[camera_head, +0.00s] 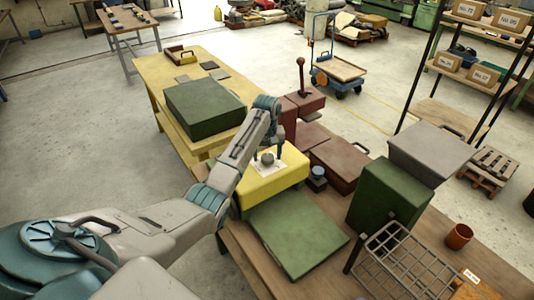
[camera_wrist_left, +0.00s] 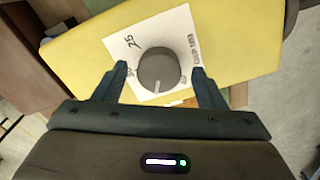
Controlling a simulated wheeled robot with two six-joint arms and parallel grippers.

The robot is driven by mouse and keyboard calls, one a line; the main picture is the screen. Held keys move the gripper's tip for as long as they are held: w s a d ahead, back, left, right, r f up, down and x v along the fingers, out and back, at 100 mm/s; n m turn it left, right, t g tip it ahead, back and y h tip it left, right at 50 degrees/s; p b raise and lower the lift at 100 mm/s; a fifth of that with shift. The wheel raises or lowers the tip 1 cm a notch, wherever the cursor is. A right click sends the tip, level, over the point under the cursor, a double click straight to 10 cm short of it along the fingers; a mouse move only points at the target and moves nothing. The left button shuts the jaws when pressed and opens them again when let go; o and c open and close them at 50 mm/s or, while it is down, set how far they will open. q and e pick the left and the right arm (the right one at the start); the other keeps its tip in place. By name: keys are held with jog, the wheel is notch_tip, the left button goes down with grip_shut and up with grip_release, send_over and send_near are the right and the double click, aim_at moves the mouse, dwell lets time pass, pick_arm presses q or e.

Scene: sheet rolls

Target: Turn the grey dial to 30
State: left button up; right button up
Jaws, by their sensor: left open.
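The grey dial (camera_wrist_left: 158,70) is a round knob on a white scale plate (camera_wrist_left: 178,28) fixed to a yellow box (camera_wrist_left: 235,40). In the wrist view a pale mark on the dial points toward the bottom edge of the picture. The plate reads "25" at upper left; other markings are partly hidden by the fingers or too small to read. In the head view the dial (camera_head: 267,158) sits on the yellow box (camera_head: 273,184). My left gripper (camera_wrist_left: 158,69) is open, with one finger on each side of the dial and visible gaps between. My right gripper is not in view.
A green panel (camera_head: 298,235) lies in front of the yellow box. Dark red boxes (camera_head: 340,160) stand behind it, with a small blue-topped item (camera_head: 318,174) beside them. A green box (camera_head: 385,195) and a wire rack (camera_head: 395,265) stand to the right.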

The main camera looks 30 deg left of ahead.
pick_arm(q)
jog(key=shift+w, duration=0.15)
jog(key=c, duration=1)
jog(key=shift+m, duration=0.4)
jog(key=m, duration=0.5)
jog(key=shift+m, duration=0.3)
jog(key=m, duration=0.5)
jog(key=shift+m, duration=0.3)
jog(key=o, duration=1)
